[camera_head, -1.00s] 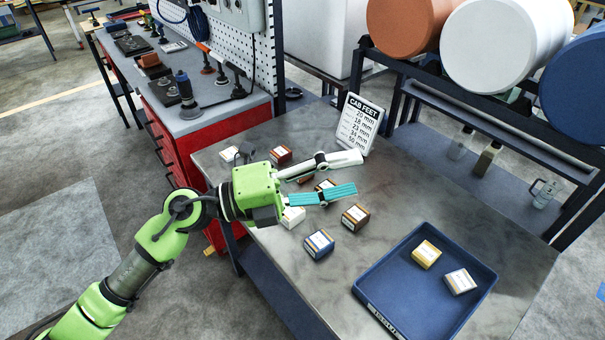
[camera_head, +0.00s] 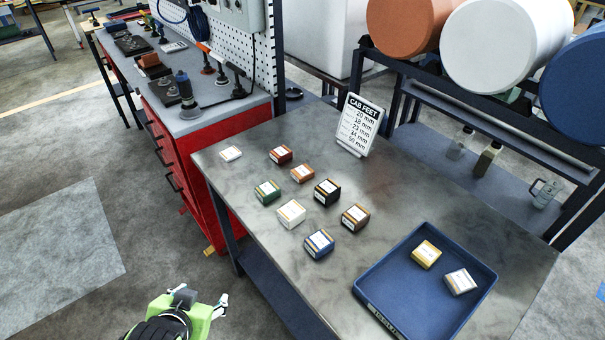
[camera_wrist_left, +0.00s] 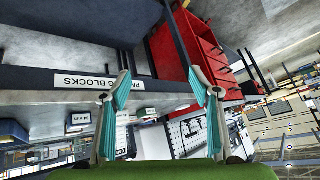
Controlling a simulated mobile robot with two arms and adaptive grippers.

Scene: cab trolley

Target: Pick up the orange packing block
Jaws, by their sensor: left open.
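The orange packing block (camera_head: 303,173) is a small box with a pale label on top. It lies on the grey table among other blocks, between the dark red block (camera_head: 280,154) and the black block (camera_head: 327,192). My left gripper (camera_head: 207,305) is at the bottom of the head view, off the table's front left side and well away from the orange block. In the left wrist view my left gripper (camera_wrist_left: 160,84) has its teal-padded fingers spread with nothing between them. I cannot pick out the orange block in the wrist view. My right gripper is not in view.
Green (camera_head: 267,191), white (camera_head: 291,213), blue (camera_head: 319,243) and brown (camera_head: 355,217) blocks stand close by. A blue tray (camera_head: 378,270) holds a yellow and a white block. A sign (camera_head: 358,125) stands at the back. The red cabinet (camera_head: 225,150) adjoins the table's left end.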

